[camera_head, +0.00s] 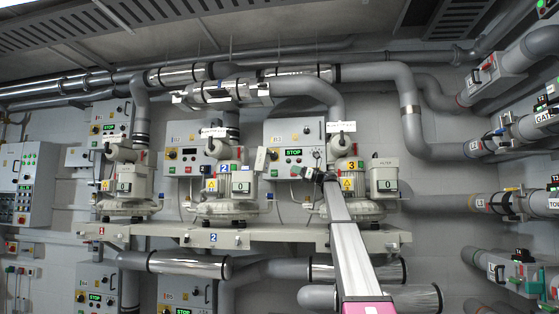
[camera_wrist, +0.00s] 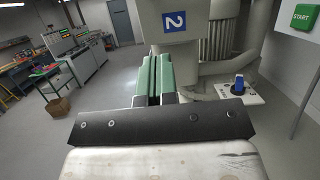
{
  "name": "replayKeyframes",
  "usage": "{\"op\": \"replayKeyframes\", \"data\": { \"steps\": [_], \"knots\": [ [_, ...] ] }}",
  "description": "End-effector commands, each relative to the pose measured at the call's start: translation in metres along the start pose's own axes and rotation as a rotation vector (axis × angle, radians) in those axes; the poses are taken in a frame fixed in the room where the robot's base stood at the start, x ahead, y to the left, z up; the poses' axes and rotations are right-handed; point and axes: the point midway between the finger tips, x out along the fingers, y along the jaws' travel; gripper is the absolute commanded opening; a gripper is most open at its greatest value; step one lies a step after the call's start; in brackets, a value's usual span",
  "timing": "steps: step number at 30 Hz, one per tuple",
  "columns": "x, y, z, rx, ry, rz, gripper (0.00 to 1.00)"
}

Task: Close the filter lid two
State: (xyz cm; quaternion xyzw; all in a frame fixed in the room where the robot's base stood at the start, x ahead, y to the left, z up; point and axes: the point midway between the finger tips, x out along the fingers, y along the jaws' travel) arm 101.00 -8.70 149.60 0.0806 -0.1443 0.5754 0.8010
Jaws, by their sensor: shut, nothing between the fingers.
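Blower two (camera_head: 228,205) stands in the middle of the shelf, with a blue "2" label. A grey filter box marked "0" (camera_head: 242,184) is on its right front. A pale, narrow panel (camera_head: 261,159) stands tilted beside and above this box; it looks like the raised filter lid two. My gripper (camera_head: 318,175) is to the right of that panel, apart from it, between blowers two and three. In the wrist view, my gripper's green fingers (camera_wrist: 158,78) are together and empty. A housing with a blue "2" label (camera_wrist: 174,21) is just beyond them; no lid is clearly seen there.
Blower three (camera_head: 345,180), with a box labelled FILTER (camera_head: 385,172), is close to my arm. Blower one (camera_head: 125,180) is at the left. Control boxes, including one with a green STOP display (camera_head: 293,152), are behind. Pipes (camera_head: 290,90) run above the blowers.

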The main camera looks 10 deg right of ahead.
Motion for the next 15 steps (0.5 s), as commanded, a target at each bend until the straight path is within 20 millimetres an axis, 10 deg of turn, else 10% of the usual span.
{"op": "replayKeyframes", "data": {
  "steps": [4,15],
  "knots": [
    [0.004,-0.001,0.031,0.036,-0.038,0.02,0.0],
    [0.03,0.0,0.035,0.041,-0.043,0.023,0.0]
  ]
}}
